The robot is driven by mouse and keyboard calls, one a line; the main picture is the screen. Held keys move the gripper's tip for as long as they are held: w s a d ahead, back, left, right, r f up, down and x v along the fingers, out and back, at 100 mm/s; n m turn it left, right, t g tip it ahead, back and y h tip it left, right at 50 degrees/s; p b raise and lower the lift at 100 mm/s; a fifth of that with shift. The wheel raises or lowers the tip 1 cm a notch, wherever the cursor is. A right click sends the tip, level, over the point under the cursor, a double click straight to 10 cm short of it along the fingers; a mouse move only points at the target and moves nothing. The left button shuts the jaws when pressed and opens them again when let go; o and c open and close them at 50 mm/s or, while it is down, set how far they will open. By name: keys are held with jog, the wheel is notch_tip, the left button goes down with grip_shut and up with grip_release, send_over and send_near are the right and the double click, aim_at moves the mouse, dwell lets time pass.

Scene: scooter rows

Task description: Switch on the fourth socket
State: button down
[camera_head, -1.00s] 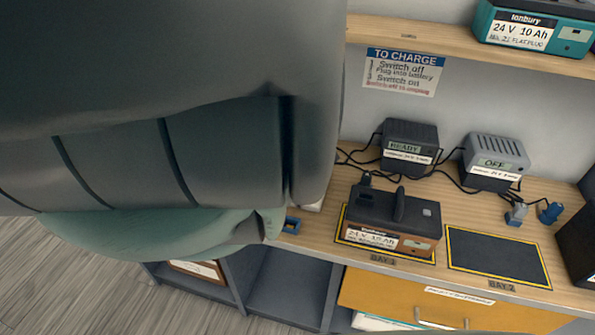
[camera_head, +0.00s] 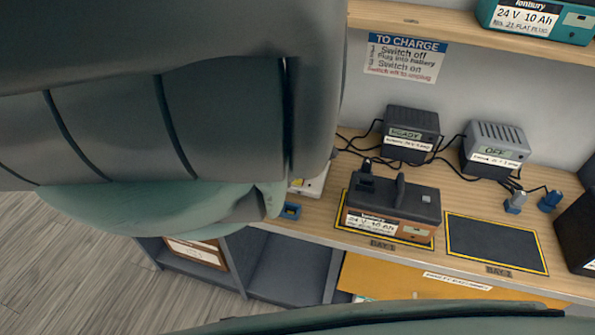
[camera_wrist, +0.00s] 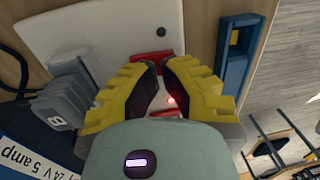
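In the wrist view a white socket panel (camera_wrist: 110,28) lies on the wooden bench top, with red switches on it. One red switch (camera_wrist: 150,58) shows just beyond my fingertips, and another bit of red shows between and below the fingers. My gripper (camera_wrist: 160,64) has yellow fingers with dark pads, their tips close together right over the panel; nothing is seen held. Whether the tips touch a switch is hard to tell. A grey plug (camera_wrist: 68,95) sits at the panel's left. In the head view only the panel's end (camera_head: 313,184) shows; my arm hides the rest and the gripper.
On the bench are a READY charger (camera_head: 410,135), an OFF charger (camera_head: 494,148), a battery (camera_head: 392,212) in bay 1 and an empty bay 2 mat (camera_head: 494,243). A shelf (camera_head: 420,24) runs above.

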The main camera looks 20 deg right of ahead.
jog(key=shift+s+a+f+t+h+p, duration=0.2)
jog(key=shift+f+t+h+p, duration=0.25)
jog(key=shift+t+p, duration=0.3)
jog(key=shift+w+d+f+b, duration=0.15)
jog(key=shift+w+b, duration=0.15)
jog(key=shift+b, duration=0.2)
